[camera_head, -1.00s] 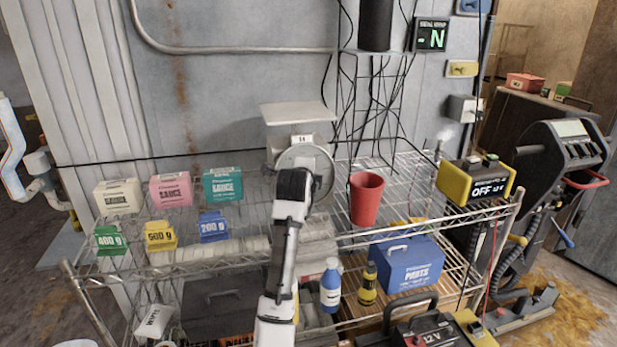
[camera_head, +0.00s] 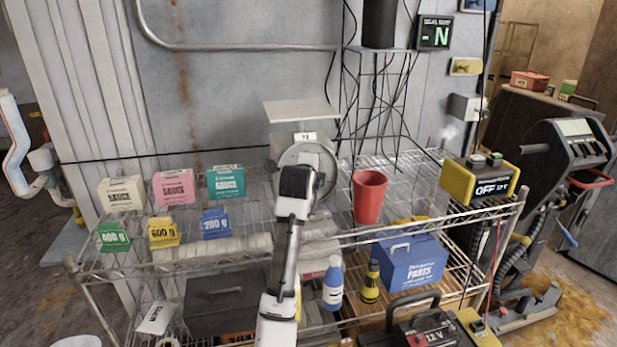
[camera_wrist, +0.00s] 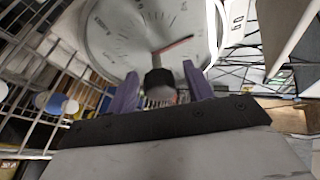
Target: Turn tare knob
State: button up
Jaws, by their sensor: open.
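The weighing scale stands on the wire shelf, with a flat grey pan (camera_head: 300,110) on top and a round dial (camera_head: 305,153) facing me. In the wrist view the pale dial face (camera_wrist: 110,38) fills the upper middle, with a red needle pointing to the right and slightly up. A dark round knob (camera_wrist: 158,80) sits at the dial's lower middle. My gripper (camera_wrist: 160,72) is open, its purple fingers on either side of the knob. I cannot tell whether either finger touches it. In the head view my wrist hides the knob and the dial's lower part.
Sauce boxes (camera_head: 173,188) and coloured weights (camera_head: 163,233) stand left of the scale. A red cup (camera_head: 369,196) is close on the right, then a yellow "OFF" 12 V unit (camera_head: 480,182). A blue parts box (camera_head: 408,262) and bottles (camera_head: 332,284) are on the shelf below.

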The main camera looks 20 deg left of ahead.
jog(key=b+v, duration=0.3)
jog(key=v, duration=1)
jog(key=shift+s, duration=0.15)
jog(key=shift+r, duration=0.1)
